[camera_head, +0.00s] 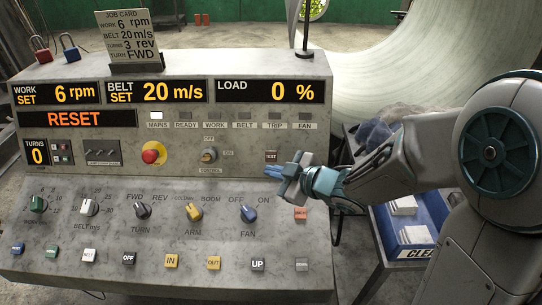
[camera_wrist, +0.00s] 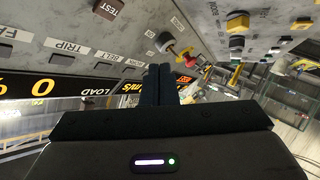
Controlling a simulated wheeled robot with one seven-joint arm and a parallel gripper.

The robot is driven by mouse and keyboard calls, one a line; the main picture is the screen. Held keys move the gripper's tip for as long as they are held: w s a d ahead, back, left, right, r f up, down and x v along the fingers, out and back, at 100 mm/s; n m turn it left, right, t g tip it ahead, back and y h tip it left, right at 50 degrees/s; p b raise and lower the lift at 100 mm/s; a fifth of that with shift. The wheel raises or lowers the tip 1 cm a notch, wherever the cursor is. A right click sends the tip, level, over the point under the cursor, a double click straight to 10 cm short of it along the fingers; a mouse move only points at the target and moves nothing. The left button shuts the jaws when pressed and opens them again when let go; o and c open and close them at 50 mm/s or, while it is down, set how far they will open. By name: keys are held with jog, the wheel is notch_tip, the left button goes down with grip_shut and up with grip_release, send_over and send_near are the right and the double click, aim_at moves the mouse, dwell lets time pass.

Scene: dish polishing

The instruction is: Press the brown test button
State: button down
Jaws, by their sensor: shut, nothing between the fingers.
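The brown test button (camera_head: 271,156) is a small dark square marked TEST, on the upright panel of the grey console (camera_head: 200,205), right of the rotary switch. In the wrist view the brown test button (camera_wrist: 109,9) is at the top left, cut by the picture edge. My gripper (camera_head: 268,171) is shut and empty, just below and right of the button in the head view. In the wrist view the closed fingers of my gripper (camera_wrist: 160,70) point away from the camera, with the button off to their left. Contact between fingers and button cannot be seen.
A red emergency knob (camera_head: 150,156) and a rotary switch (camera_head: 209,155) sit left of the button. An orange button (camera_head: 300,214) is below my wrist. Displays read RESET (camera_head: 76,119) and LOAD 0 % (camera_head: 270,91). A blue tray (camera_head: 415,225) stands at the right.

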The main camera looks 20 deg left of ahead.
aim_at(266, 157)
jog(key=shift+w+f, duration=0.1)
jog(key=shift+w+a+f+b, duration=0.3)
jog(key=shift+w+f, duration=0.35)
jog(key=shift+w, duration=0.6)
jog(key=shift+w+a+f+b, duration=0.35)
jog(key=shift+w+f, duration=0.25)
jog(key=shift+w, duration=0.7)
jog(key=shift+w+a+f+b, duration=0.3)
jog(key=shift+w+f, duration=0.35)
jog(key=shift+w, duration=0.6)
jog(key=shift+w+f, duration=0.15)
jog(key=shift+w, duration=0.2)
jog(key=shift+w+a+f, duration=0.15)
jog(key=shift+w+f, duration=0.1)
jog(key=shift+w, duration=0.2)
jog(key=shift+s, duration=0.1)
jog(key=shift+s+d+r, duration=0.2)
jog(key=shift+s+r, duration=0.2)
jog(key=shift+s, duration=0.35)
